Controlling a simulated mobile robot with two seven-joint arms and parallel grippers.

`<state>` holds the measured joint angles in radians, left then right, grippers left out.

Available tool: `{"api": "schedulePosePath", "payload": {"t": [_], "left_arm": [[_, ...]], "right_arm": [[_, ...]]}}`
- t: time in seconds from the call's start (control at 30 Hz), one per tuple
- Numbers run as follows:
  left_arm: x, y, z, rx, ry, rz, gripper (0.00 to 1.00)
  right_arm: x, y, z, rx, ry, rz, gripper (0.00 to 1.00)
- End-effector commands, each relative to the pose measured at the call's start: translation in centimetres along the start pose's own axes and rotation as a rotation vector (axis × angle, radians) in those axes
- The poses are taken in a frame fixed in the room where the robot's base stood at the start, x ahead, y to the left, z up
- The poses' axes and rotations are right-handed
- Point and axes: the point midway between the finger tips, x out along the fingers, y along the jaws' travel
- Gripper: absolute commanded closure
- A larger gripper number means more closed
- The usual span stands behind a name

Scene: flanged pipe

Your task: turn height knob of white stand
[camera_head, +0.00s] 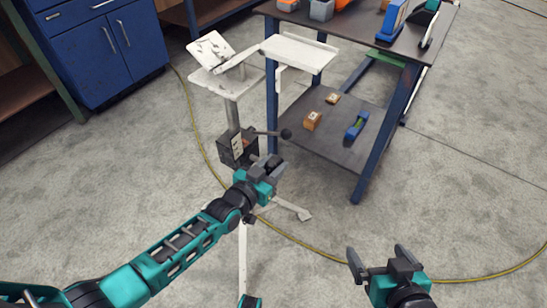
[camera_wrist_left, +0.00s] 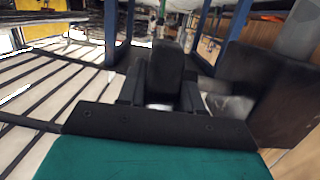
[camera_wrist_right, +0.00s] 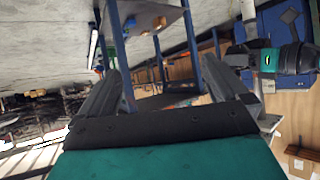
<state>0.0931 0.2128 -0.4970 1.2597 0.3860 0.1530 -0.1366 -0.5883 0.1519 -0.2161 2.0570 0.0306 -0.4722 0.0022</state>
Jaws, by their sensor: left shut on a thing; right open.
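The white stand (camera_head: 232,112) is upright at the centre left in the head view, with a dark clamp housing (camera_head: 238,147) low on its post. A lever with a black ball end (camera_head: 286,134) sticks out to the right of the housing. My left gripper (camera_head: 272,167) is just right of and below the housing, shut on a dark knob. In the left wrist view a dark block (camera_wrist_left: 166,70) shows between the fingers; the dark housing (camera_wrist_left: 268,85) is beside them. The knob is mostly hidden in the head view. My right gripper (camera_head: 382,262) is open and empty, away from the stand.
A blue-legged workbench (camera_head: 385,130) with a lower shelf stands to the right of the stand; small boxes (camera_head: 312,120) lie on the shelf. A blue cabinet (camera_head: 105,45) is at back left. A yellow cable (camera_head: 330,246) crosses the floor. Floor at right is clear.

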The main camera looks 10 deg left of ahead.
Motion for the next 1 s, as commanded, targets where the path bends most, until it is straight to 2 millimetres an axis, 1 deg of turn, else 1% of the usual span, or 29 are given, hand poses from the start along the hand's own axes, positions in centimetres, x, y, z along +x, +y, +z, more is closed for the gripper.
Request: {"api": "schedulePosePath", "payload": {"t": [0.03,0.27,0.37,0.7,1.0], "left_arm": [[-0.1,0.0,-1.1,0.001,-0.04,0.0,0.96],[0.0,0.0,-1.1,0.0,-0.25,0.0,0.96],[0.1,0.0,-0.9,0.001,-0.345,0.0,0.96],[0.5,0.0,-0.4,0.0,-0.665,0.0,0.96],[0.7,0.0,0.1,0.0,-0.915,-0.001,0.96]], "right_arm": [[-1.2,0.0,-1.7,-0.001,-0.001,0.0,0.0],[-4.0,-0.2,-6.1,-0.002,0.011,0.0,0.0],[-4.7,0.7,-5.1,-0.001,-0.011,0.026,0.0],[-6.4,2.0,-5.5,-0.014,-0.016,0.063,0.0],[-6.6,2.1,-5.7,-0.015,-0.013,0.066,0.0]]}}
